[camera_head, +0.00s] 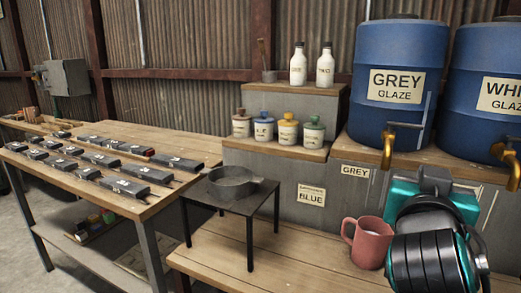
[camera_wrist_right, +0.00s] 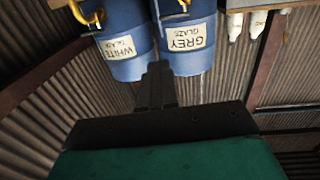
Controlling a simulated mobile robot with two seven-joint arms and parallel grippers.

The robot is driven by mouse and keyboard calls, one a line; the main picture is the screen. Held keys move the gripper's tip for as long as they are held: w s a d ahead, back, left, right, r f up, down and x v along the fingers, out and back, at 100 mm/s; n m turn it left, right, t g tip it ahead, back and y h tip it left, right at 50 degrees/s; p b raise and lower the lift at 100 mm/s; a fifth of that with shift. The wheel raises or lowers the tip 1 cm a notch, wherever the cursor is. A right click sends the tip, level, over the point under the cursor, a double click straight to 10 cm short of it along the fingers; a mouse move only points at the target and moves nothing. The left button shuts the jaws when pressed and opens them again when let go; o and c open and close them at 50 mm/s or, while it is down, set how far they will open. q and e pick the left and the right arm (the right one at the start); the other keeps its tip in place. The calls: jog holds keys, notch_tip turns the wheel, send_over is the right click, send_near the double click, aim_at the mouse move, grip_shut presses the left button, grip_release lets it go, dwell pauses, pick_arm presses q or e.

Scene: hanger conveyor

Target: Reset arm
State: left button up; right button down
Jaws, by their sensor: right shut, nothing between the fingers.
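My right arm comes in at the lower right of the head view, with black segments and teal parts. Its wrist end is up in front of the grey cabinet, just right of the pink mug (camera_head: 372,243). The fingers cannot be made out there. In the right wrist view my right gripper (camera_wrist_right: 157,75) shows as dark fingers pressed together with nothing between them. Beyond it are the blue GREY glaze barrel (camera_wrist_right: 188,50) and the blue WHITE glaze barrel (camera_wrist_right: 128,62), upside down in that picture. My left gripper is not in view.
The GREY barrel (camera_head: 397,85) and WHITE barrel (camera_head: 490,88) have brass taps above my arm. A dark bowl (camera_head: 234,183) stands on a small black table (camera_head: 262,207). Several dark blocks lie on the left workbench (camera_head: 185,146). Bottles and jars stand on shelves.

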jog(key=a+f+n+g+y+p, duration=0.1)
jog(key=a+f+n+y+p, duration=0.2)
jog(key=f, duration=0.8)
jog(key=a+f+n+g+y+p, duration=0.1)
jog(key=a+f+n+y, duration=0.3)
jog(key=f, duration=0.8)
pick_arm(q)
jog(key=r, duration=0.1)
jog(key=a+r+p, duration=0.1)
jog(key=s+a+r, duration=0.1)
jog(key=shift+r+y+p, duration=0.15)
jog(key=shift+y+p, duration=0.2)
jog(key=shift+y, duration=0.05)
pick_arm(e)
jog(key=s+f+n+g+y, duration=0.1)
jog(key=s+f+y, duration=0.3)
jog(key=s+f, duration=1)
jog(key=shift+f+n+g, duration=0.4)
jog(key=shift+f+g, duration=0.25)
jog(key=shift+g, duration=0.15)
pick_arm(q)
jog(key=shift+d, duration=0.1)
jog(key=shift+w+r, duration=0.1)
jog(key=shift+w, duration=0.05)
